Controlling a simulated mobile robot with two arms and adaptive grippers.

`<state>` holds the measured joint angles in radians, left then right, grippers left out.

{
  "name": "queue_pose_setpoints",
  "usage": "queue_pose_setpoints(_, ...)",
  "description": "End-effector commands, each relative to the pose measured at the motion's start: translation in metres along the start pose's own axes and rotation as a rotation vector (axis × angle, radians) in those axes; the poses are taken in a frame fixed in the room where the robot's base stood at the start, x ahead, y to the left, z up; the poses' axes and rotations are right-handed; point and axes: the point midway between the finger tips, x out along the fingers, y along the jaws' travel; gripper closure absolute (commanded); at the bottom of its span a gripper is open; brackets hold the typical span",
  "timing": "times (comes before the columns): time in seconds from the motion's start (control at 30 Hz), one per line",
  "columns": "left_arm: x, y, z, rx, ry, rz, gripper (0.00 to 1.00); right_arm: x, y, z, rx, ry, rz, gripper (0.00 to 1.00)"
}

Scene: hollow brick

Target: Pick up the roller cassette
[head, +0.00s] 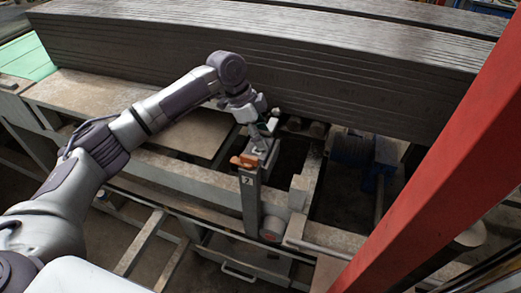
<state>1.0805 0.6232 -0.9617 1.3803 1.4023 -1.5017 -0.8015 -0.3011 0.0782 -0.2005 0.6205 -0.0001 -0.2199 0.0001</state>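A narrow grey upright part with an orange top and a label "2" (250,199) stands at the front of the machine frame, near the middle of the head view. It looks like the roller cassette, though I cannot be sure. My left gripper (266,142) is just above and behind its orange top, pointing down. The fingers are small and partly merge with the dark parts behind, so I cannot tell whether they touch or grip anything. My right gripper is out of view.
A long stack of grey slabs (270,55) spans the back, close behind my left wrist. A red beam (440,165) crosses the right side diagonally. A blue motor-like unit (380,165) sits right of the gripper. Metal rails (150,240) run below.

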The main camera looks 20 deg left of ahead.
Motion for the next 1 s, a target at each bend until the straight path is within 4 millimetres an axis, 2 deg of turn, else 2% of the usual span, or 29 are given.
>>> queue_pose_setpoints(0.03, -0.0002, -0.0001, 0.0, 0.0, 0.0, 0.0, 0.58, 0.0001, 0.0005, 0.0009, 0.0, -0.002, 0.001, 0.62)
queue_pose_setpoints(0.2, -0.0004, -0.0001, 0.0001, 0.0, 0.0, 0.0, 0.86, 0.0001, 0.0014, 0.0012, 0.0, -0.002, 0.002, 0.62)
queue_pose_setpoints(0.3, -0.0005, -0.0001, 0.0001, 0.0, 0.0, 0.0, 1.0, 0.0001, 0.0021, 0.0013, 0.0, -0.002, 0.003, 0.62)
queue_pose_setpoints(0.83, -0.0017, -0.0007, -0.0012, -0.002, 0.003, -0.002, 1.0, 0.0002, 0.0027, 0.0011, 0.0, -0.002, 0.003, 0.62)
queue_pose_setpoints(1.0, -0.0083, -0.0015, -0.0042, -0.002, 0.005, -0.005, 1.0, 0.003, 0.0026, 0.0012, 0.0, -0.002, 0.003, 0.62)
